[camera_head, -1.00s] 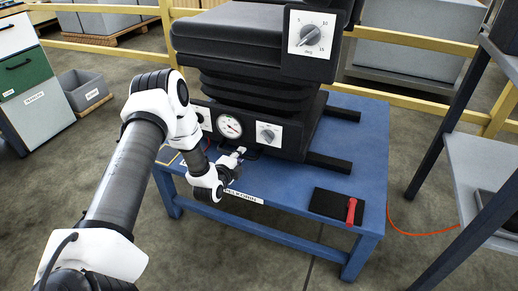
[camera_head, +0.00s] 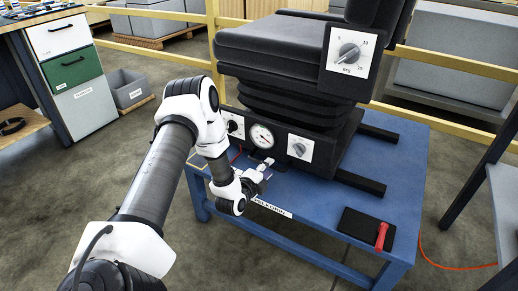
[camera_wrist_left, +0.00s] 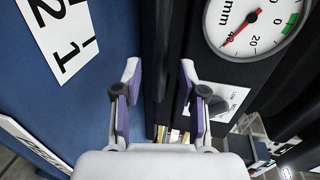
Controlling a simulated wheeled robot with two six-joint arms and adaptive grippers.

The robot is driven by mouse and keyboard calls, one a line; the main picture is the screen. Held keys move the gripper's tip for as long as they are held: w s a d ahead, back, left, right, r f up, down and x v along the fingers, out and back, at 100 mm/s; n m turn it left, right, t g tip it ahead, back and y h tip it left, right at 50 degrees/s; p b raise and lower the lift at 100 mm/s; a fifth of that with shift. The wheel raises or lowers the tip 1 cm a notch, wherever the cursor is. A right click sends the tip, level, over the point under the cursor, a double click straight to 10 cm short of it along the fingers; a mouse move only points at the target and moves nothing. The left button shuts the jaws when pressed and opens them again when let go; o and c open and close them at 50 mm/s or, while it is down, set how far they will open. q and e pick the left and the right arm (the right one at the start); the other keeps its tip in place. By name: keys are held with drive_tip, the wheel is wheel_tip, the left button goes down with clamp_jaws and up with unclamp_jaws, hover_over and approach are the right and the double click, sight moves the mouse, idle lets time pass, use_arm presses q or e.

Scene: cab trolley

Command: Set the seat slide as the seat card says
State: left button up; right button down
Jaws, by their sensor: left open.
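The black seat (camera_head: 290,50) stands on a blue bench (camera_head: 330,215). Its base carries a round gauge (camera_head: 262,135) with a red needle, also in the left wrist view (camera_wrist_left: 250,25), marked in mm. My left gripper (camera_wrist_left: 158,85) is open in front of the lower base, below the gauge; in the head view (camera_head: 262,167) it partly hides the bench there. A black edge (camera_wrist_left: 158,50) runs between its fingers; I cannot tell if they touch it. A white scale label (camera_wrist_left: 62,30) with numbers lies on the blue surface. I cannot make out the seat card or the slide.
Knobs sit on the seat side (camera_head: 348,53) and base (camera_head: 300,147). A black pad (camera_head: 362,232) with a red-handled item (camera_head: 381,236) lies at the bench's right. A yellow rail (camera_head: 440,58) runs behind. A drawer cabinet (camera_head: 80,75) stands left, a grey shelf (camera_head: 505,200) right.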

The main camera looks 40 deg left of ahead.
use_arm(q)
drive_tip(key=v, duration=0.9)
drive_tip(key=shift+s, duration=0.15)
